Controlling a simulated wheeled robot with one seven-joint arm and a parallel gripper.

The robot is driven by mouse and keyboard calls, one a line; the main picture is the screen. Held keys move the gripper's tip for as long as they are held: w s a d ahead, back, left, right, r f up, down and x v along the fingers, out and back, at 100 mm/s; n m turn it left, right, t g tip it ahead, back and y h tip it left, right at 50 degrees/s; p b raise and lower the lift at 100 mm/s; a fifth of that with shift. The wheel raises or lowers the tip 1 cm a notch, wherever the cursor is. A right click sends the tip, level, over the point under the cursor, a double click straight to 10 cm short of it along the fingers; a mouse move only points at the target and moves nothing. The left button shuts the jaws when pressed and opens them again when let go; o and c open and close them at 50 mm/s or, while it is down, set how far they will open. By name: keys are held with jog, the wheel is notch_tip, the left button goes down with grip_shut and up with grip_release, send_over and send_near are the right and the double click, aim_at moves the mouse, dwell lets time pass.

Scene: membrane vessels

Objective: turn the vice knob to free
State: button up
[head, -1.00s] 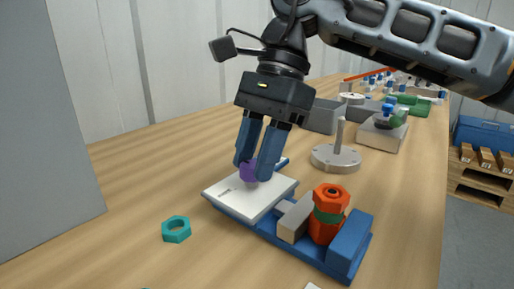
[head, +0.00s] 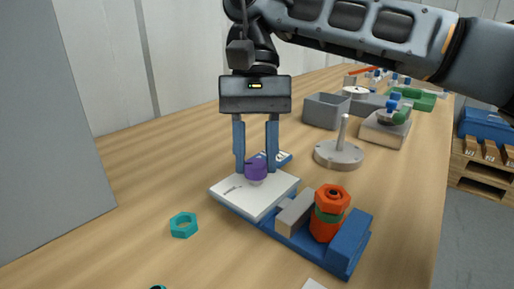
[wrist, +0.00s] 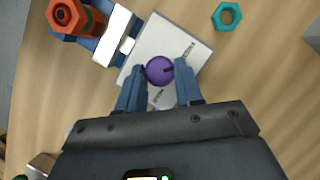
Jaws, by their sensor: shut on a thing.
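The vice (head: 345,250) is a blue base on the bench with a white plate (head: 238,193) at its left end. The purple knob (head: 256,170) stands on the plate. My gripper (head: 256,168) points down with a finger on each side of the knob and is shut on it. An orange hex vessel (head: 330,200) with a green band stands between the grey jaw (head: 295,212) and the blue end block.
A teal nut (head: 183,225) lies left of the vice. A grey disc with a post (head: 339,153) stands behind it, with a grey bin (head: 325,111) farther back. A grey panel (head: 60,130) rises at the left. Bench left of the vice is mostly clear.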

jog(key=shift+n, duration=0.7)
jog(key=shift+h, duration=0.4)
jog(key=o, duration=1)
jog(key=shift+o, duration=0.2)
jog(key=p+v, duration=0.1)
jog(key=v, duration=0.6)
jog(key=shift+r+p, duration=0.3)
jog(key=shift+r, duration=0.1)
jog(key=shift+w, duration=0.15)
